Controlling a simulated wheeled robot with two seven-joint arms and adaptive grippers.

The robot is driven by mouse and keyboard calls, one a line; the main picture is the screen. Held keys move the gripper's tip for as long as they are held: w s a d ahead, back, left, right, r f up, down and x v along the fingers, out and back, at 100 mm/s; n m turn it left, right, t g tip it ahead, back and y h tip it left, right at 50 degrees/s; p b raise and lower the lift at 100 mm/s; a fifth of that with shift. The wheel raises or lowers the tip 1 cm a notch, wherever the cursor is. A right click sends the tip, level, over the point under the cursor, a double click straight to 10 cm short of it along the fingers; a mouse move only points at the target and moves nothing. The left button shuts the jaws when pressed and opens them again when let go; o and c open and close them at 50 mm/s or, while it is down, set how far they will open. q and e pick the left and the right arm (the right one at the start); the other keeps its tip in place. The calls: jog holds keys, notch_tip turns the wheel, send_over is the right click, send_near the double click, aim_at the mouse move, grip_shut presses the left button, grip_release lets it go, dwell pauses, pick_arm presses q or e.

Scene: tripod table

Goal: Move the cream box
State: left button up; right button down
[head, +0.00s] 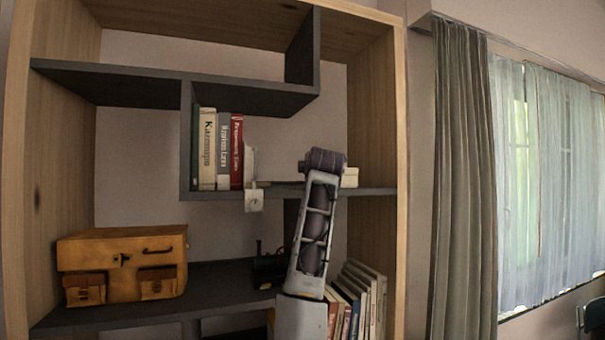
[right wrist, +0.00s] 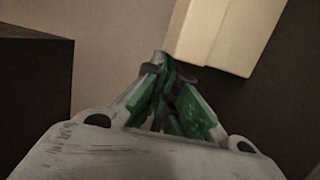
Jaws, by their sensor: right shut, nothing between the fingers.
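The cream box (right wrist: 222,35) lies at the top right of the right wrist view, on a dark shelf surface. In the head view a small cream part of it (head: 350,177) shows at the right of the shelf, just beside my right arm, which hides the rest. My right gripper (right wrist: 168,75) is shut and empty, its green-padded fingers together. Its tips are close to the box's lower left corner; I cannot tell whether they touch. In the head view I cannot make out the fingers. My left gripper is not in view.
Upright books (head: 222,150) stand left on the same dark shelf (head: 375,191), with a small white object (head: 254,200) at its edge. Below are a yellow-brown case (head: 125,250), a dark toy-like object (head: 268,266) and leaning books (head: 362,300). The wooden side wall (head: 372,115) bounds the right.

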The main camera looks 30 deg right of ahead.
jog(key=shift+s+d+f, duration=0.1)
jog(key=shift+s+d, duration=0.1)
jog(key=shift+d, duration=0.15)
jog(key=shift+s+d, duration=0.2)
jog(key=shift+d, duration=0.25)
jog(key=shift+s+d, duration=0.3)
jog(key=shift+d, duration=0.65)
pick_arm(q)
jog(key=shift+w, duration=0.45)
pick_arm(e)
jog(key=shift+s+d, duration=0.25)
jog(key=shift+d, duration=0.8)
jog(key=shift+s+d, duration=0.25)
jog(key=shift+d, duration=0.75)
jog(key=shift+s+d, duration=0.25)
jog(key=shift+d, duration=0.8)
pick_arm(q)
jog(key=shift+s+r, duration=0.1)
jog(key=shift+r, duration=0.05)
pick_arm(e)
jog(key=shift+w+a, duration=0.15)
